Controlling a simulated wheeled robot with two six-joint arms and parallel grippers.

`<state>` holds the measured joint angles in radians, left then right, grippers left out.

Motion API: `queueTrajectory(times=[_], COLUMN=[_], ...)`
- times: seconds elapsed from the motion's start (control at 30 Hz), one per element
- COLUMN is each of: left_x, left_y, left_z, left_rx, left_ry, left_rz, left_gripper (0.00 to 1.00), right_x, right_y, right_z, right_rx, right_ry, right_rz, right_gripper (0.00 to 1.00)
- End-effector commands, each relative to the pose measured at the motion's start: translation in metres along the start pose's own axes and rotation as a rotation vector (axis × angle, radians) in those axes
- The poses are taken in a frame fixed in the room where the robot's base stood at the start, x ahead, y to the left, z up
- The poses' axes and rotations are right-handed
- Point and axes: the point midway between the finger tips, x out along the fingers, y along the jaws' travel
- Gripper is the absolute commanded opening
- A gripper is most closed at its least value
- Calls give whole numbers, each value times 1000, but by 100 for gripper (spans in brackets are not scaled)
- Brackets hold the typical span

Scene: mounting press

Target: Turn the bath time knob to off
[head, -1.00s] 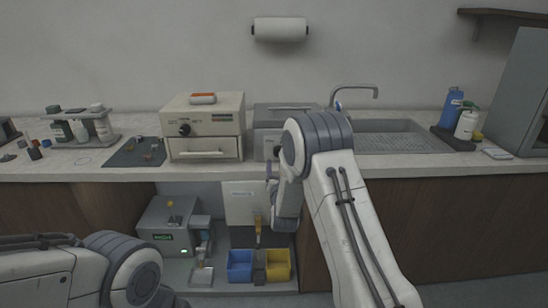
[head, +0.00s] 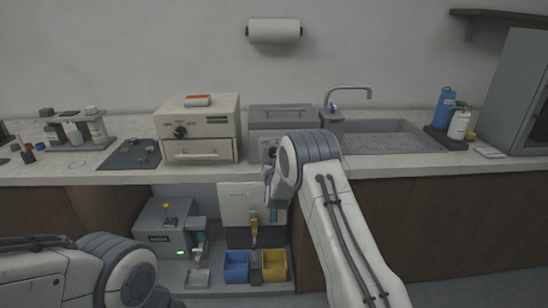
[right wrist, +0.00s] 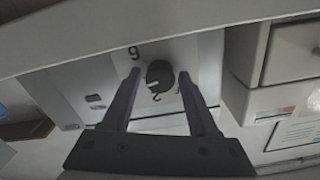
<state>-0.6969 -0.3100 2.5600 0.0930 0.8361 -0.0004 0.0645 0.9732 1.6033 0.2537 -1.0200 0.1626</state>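The bath time knob (right wrist: 158,76) is a small dark knob on a pale panel with printed digits beside it, in the right wrist view. My right gripper (right wrist: 159,84) is open, with one finger on each side of the knob. I cannot tell whether the fingers touch it. In the head view the grey bath (head: 284,118) stands on the counter beside the cream oven. My right forearm covers part of its front, and the right fingers are mostly hidden there. My left arm is at the lower left, its gripper out of view.
The cream oven (head: 199,130) stands left of the bath, and the sink (head: 385,140) and tap are to the right. Below the counter are a grey machine (head: 165,228), a dispenser, a blue bin (head: 236,268) and a yellow bin (head: 273,266).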

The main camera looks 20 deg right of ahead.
Motion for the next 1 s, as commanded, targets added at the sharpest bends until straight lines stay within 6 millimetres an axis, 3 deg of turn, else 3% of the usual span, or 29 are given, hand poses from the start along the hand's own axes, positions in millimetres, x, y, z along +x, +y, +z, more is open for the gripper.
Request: queueTrajectory(times=[0.03,0.13,0.57,1.0], left_x=[0,0,6,23], left_y=[0,0,0,-2], left_z=[0,0,0,1], left_rx=[0,0,0,0], left_ry=[0,0,0,0], left_rz=[0,0,0,0], left_gripper=[0,0,0,0], right_x=[0,0,0,0], right_y=[0,0,0,1], right_z=[0,0,0,1], right_rx=[0,0,-77,-440], right_ry=[0,0,2,1], right_rz=[0,0,0,1], right_gripper=[36,0,0,0])
